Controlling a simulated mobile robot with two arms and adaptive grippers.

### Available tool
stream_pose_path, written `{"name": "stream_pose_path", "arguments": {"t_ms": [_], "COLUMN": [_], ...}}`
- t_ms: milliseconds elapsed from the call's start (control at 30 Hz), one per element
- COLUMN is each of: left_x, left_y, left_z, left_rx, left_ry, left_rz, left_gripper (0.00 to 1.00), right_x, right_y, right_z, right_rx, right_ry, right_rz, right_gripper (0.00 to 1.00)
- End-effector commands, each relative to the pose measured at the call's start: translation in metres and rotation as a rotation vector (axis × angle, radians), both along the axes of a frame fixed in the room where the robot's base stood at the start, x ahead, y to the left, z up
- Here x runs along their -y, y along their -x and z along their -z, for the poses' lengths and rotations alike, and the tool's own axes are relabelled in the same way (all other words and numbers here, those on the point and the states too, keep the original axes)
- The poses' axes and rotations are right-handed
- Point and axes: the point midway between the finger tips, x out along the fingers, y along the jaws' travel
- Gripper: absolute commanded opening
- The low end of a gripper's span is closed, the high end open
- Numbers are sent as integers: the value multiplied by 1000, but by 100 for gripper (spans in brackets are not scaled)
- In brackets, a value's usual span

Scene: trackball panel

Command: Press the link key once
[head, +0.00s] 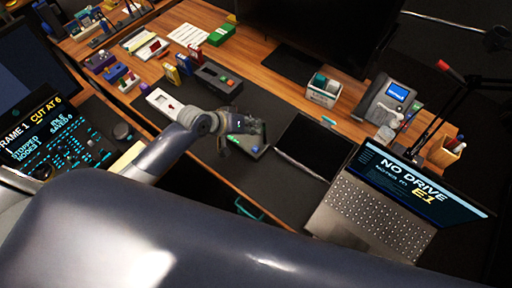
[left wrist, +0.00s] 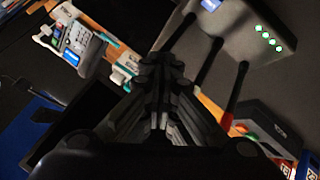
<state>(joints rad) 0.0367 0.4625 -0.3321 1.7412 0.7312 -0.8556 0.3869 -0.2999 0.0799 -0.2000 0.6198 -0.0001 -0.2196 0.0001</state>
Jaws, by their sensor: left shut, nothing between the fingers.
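My left gripper (head: 246,127) is shut and empty, above a small grey box with green lights (head: 255,150) on the dark desk mat. In the left wrist view my gripper (left wrist: 160,75) has its fingers together. There the grey box (left wrist: 238,28) shows at the upper right, with a row of green lights, a blue light at its edge and several dark rods beside it. The gripper appears apart from the box, but the gap is hard to judge. I cannot make out the link key; the gripper covers part of the box in the head view. My right gripper is not in view.
A black tablet-like slab (head: 313,147) and an open laptop (head: 375,215) are right of the box. A dark case with coloured buttons (head: 216,80) stands behind it. A control panel (head: 75,140) is at left, a desk phone (head: 388,103) at right. Bare mat (head: 275,190) lies in front.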

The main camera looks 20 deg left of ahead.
Motion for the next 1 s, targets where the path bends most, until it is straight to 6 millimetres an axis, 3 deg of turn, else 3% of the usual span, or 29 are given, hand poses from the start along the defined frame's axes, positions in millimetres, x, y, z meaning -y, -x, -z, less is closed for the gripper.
{"name": "stream_pose_path", "arguments": {"t_ms": [267,633,1000], "left_x": [0,0,0], "left_y": [0,1,0], "left_z": [22,68,88], "left_rx": [0,0,0], "left_ry": [0,-1,0], "left_rz": [0,-1,0], "left_gripper": [0,0,0], "right_x": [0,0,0], "right_y": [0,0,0], "right_z": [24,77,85], "right_rx": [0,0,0], "right_ry": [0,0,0], "right_rz": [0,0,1], "right_gripper": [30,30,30]}}
